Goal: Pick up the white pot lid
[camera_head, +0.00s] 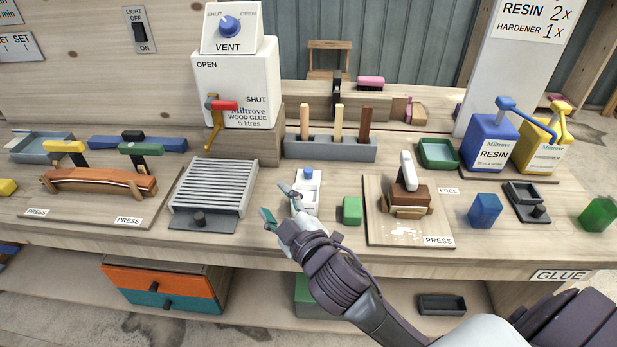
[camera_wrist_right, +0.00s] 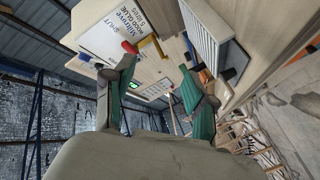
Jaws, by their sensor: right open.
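A small white block-like item with a blue knob on top (camera_head: 308,190) stands on the bench in the middle of the head view; it is the nearest match to the white pot lid, but I cannot tell if it is a pot with a lid. My right gripper (camera_head: 278,204) is just left of it and in front of it, and one finger overlaps its left side in the picture. The gripper is open with nothing between its fingers. It also shows open in the right wrist view (camera_wrist_right: 156,70), where the white item cannot be made out. My left gripper is not in view.
A grey slatted rack (camera_head: 213,186) stands left of the gripper. A green block (camera_head: 352,210) and a clamped brown piece on a board (camera_head: 410,200) stand to the right. Behind are a grey holder with sticks (camera_head: 330,149) and the large white glue container (camera_head: 238,85).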

